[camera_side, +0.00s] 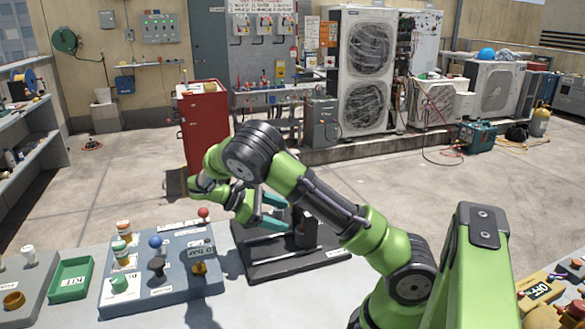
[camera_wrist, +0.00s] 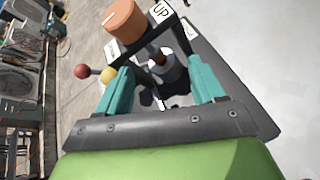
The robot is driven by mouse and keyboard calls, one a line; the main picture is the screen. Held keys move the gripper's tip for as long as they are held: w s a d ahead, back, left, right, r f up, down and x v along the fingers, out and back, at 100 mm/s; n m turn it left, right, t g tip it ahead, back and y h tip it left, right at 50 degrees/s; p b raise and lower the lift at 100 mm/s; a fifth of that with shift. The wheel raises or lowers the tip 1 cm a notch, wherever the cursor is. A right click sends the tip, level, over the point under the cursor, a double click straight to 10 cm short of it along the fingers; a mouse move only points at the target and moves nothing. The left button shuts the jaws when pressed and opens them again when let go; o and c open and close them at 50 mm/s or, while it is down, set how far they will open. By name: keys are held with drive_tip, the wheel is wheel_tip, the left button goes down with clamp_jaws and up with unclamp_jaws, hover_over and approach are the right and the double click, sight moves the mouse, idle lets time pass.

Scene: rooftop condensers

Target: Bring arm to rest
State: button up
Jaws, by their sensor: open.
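My green arm reaches in from the right in the side view, bent down over the bench. My gripper (camera_side: 278,212) has teal fingers. It is open above a black stand (camera_side: 262,266), and the fingers partly overlap the stand's dark upright in that view. In the wrist view my gripper (camera_wrist: 162,85) shows its two fingers spread apart with nothing gripped. Whether a finger touches the fixture cannot be told.
A grey control panel (camera_side: 190,289) with several knobs stands left of the stand. A red ball knob (camera_wrist: 82,71) also shows in the wrist view. A green tray (camera_side: 70,279) lies further left. The bench between stand and my arm's base looks mostly clear.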

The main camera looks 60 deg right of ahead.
drive_tip(key=s+a+r+m+t+y, duration=0.1)
drive_tip(key=a+r+m+t+y, duration=0.1)
drive_tip(key=a+m+t+y, duration=0.25)
drive_tip(key=s+a+r+m+t+y, duration=0.1)
drive_tip(key=s+a+r+t+y, duration=0.15)
drive_tip(key=a+t, duration=0.4)
drive_tip(key=s+a+r+m+t+y, duration=0.1)
drive_tip(key=s+a+r+t+y, duration=0.1)
drive_tip(key=s+a+r+t, duration=0.3)
drive_tip(key=a+r+t, duration=0.1)
drive_tip(key=a+r, duration=0.2)
drive_tip(key=r, duration=0.2)
drive_tip(key=shift+s+a+m, duration=0.25)
drive_tip(key=shift+a+m, duration=0.1)
drive_tip(key=shift+a, duration=0.05)
